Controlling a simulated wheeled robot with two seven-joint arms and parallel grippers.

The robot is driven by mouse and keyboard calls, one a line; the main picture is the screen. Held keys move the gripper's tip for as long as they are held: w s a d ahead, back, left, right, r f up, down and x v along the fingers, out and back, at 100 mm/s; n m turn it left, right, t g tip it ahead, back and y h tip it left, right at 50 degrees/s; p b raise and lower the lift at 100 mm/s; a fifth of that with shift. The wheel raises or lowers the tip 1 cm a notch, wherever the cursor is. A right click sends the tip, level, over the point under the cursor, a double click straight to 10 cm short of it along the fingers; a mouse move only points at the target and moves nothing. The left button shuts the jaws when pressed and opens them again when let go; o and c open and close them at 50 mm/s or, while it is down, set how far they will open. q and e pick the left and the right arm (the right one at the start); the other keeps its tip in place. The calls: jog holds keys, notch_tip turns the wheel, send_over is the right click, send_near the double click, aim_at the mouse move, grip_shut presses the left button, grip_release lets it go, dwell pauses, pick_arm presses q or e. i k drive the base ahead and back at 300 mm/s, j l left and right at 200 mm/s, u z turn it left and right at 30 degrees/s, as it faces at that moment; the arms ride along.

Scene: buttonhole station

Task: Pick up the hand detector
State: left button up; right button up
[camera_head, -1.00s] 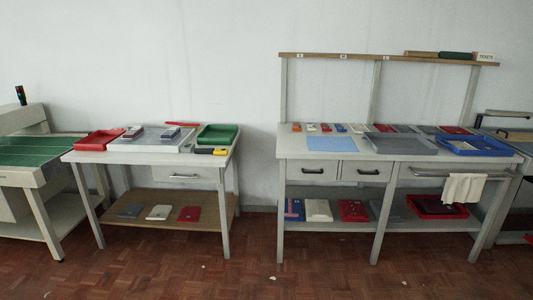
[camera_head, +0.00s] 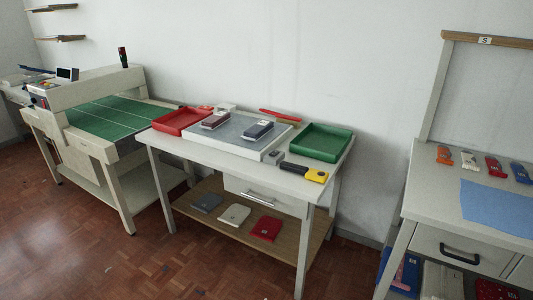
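A hand-held device with a black handle and a yellow end, which looks like the hand detector (camera_head: 304,172), lies at the front right of the middle table (camera_head: 228,162). It lies in front of the green tray (camera_head: 320,142), with its yellow end pointing right toward the table's edge. A small grey block (camera_head: 273,157) is just left of it. Neither of my grippers is in view.
A grey mat in a white frame (camera_head: 240,131) holds two folded items. A red tray (camera_head: 181,121) stands left of it. A green-topped conveyor table (camera_head: 112,118) stands left, another table (camera_head: 433,197) right. Parquet floor in front (camera_head: 120,265) is mostly clear.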

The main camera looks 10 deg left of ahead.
aim_at(315, 175)
jog(key=i+j+u, duration=0.2)
jog(key=i+u, duration=0.2)
jog(key=i+j+u, duration=0.15)
jog(key=i+u, duration=0.5)
jog(key=u, duration=0.2)
jog(key=i+l+u, duration=0.15)
jog(key=i+u, duration=0.25)
